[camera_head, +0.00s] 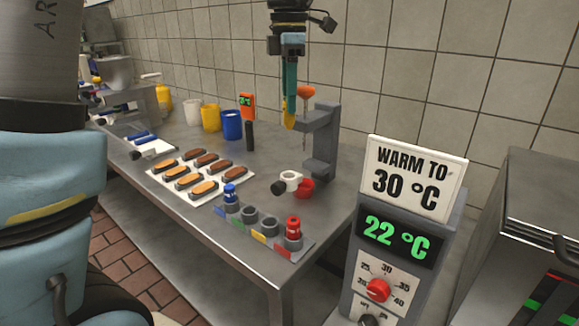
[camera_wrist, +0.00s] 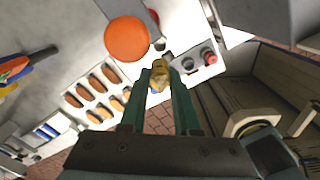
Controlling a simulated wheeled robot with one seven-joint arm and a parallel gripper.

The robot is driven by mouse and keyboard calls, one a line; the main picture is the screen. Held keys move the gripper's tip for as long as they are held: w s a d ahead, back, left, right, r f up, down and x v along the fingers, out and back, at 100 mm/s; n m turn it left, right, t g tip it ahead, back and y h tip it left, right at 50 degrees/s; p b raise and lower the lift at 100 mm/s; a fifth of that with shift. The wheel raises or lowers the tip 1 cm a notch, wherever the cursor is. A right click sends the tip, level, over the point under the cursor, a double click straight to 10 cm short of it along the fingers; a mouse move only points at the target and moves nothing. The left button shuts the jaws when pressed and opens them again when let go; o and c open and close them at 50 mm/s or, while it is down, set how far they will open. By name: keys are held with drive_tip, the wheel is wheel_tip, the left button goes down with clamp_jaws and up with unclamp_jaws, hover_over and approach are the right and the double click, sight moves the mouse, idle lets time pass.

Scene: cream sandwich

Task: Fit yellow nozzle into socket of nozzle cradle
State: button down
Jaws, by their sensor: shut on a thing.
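My gripper (camera_head: 289,108) is shut on the yellow nozzle (camera_head: 288,119), held high above the table near the grey stand. In the wrist view the nozzle (camera_wrist: 160,72) sits between the teal fingertips. The nozzle cradle (camera_head: 262,243) lies at the table's front edge, below and left of my gripper. It is a grey strip of sockets with coloured labels. A blue nozzle (camera_head: 230,194) stands in its left socket and a red nozzle (camera_head: 293,228) in its right one. The two sockets between them look empty; the yellow label (camera_head: 257,235) marks the one beside red.
A grey stand (camera_head: 322,140) with an orange-topped piece (camera_head: 305,92) is close beside my gripper. A tray of buns (camera_head: 215,198) is left of the cradle. A warmer with a display (camera_head: 400,240) stands in the right foreground.

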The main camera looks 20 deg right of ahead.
wheel_tip(320, 180, down, 14)
drive_tip(key=shift+r+p, duration=0.1)
drive_tip(key=shift+p, duration=0.45)
drive_tip(key=shift+f, duration=0.25)
drive_tip(key=c, duration=0.9)
unclamp_jaws()
